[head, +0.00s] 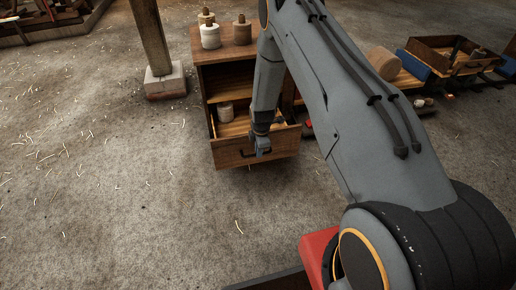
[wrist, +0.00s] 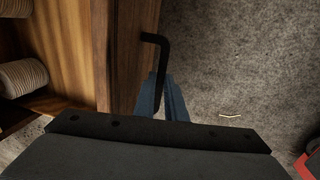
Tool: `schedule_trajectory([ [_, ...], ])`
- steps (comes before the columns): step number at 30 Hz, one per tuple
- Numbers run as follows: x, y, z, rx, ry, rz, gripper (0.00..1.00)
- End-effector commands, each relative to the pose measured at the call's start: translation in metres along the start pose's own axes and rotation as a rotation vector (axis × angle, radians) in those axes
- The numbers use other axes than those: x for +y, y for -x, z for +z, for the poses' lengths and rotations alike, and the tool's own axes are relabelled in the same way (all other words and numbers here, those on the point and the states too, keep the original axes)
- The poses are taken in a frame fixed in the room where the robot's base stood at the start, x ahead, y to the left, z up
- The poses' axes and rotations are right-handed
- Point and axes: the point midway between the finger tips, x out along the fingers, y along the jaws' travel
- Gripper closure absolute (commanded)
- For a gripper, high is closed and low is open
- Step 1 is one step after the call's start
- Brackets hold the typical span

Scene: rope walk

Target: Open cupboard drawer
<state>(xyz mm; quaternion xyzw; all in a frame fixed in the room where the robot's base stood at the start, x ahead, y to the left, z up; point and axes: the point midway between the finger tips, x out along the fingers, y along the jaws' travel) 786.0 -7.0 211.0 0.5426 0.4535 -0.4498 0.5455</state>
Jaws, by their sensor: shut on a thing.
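The wooden cupboard (head: 225,52) stands at the upper middle of the head view. Its drawer (head: 236,153) is pulled out, and its inside shows from above with a pale spool (head: 225,112) in it. The drawer front also shows in the wrist view (wrist: 130,55). A dark bar handle (wrist: 157,41) is on the drawer front. My gripper (head: 262,150) is at the handle, and its blue fingers (wrist: 163,98) are shut on it in the wrist view. The gripper body hides part of the handle.
Several spools (head: 210,36) stand on the cupboard top. A post on a stone block (head: 165,82) is left of the cupboard. A wooden crate (head: 456,55) and a blue-sided item (head: 413,65) are at the upper right. The floor in front of the drawer is clear except for scattered straw.

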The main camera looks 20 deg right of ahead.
Motion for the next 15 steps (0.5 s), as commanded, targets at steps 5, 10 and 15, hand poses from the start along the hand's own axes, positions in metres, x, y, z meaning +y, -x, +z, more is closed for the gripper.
schedule_trajectory([
  [5, -0.0017, 0.0003, 0.0009, -0.001, -0.001, 0.001, 1.0],
  [10, -0.0016, 0.0001, 0.0, -0.001, 0.0, 0.001, 1.0],
  [15, -0.0015, 0.0001, -0.0007, 0.0, 0.001, 0.001, 0.83],
])
